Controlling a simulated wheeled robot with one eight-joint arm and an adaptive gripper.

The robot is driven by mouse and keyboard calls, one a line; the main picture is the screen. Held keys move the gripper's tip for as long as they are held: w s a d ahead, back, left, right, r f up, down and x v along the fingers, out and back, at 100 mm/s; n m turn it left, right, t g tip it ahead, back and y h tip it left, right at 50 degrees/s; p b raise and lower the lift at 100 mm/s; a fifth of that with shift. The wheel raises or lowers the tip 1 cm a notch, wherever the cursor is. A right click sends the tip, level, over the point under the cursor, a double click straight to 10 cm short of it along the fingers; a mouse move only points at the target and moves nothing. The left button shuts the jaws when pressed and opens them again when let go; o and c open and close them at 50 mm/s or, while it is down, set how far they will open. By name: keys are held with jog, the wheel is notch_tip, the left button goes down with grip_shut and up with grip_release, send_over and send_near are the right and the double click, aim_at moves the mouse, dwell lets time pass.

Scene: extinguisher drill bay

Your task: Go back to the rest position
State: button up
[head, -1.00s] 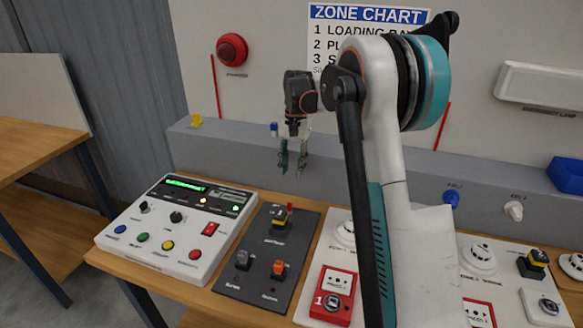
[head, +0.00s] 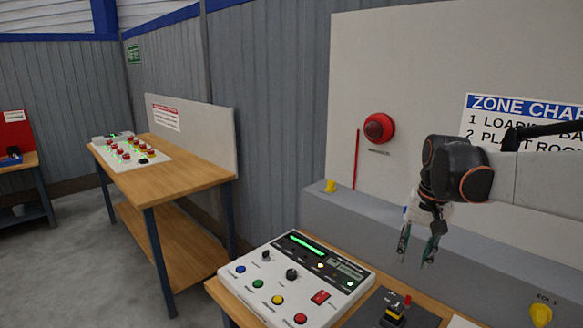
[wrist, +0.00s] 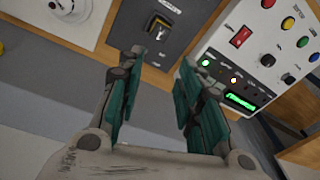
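My gripper (head: 418,248) hangs in the air at the right of the head view, above the rear of the bench and in front of the grey ledge. Its two teal-padded fingers are apart, with nothing between them. In the wrist view the open fingers (wrist: 158,98) point toward the dark switch plate (wrist: 150,62) and the white control panel (wrist: 225,62), without touching either. My arm reaches in from the right edge of the head view.
The white control panel (head: 262,284) has coloured buttons and a lit green display. A dark plate with a yellow-black switch (head: 393,313) lies beside it. A red sounder (head: 379,128) is on the wall. Another wooden bench (head: 190,181) stands left; grey floor (head: 60,250) is open.

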jog(key=s+a+r+n+t, duration=0.1)
jog(key=s+a+n+t, duration=0.15)
jog(key=s, duration=0.45)
jog(key=s+a+r+n+t, duration=0.1)
jog(key=s+a, duration=0.2)
jog(key=s, duration=0.3)
jog(key=s+a+f+n+t, duration=0.2)
jog(key=s+a+f, duration=0.1)
jog(key=s+f, duration=0.3)
jog(key=shift+s+a+b, duration=0.15)
jog(key=shift+s+b, duration=0.15)
jog(key=shift+s, duration=0.75)
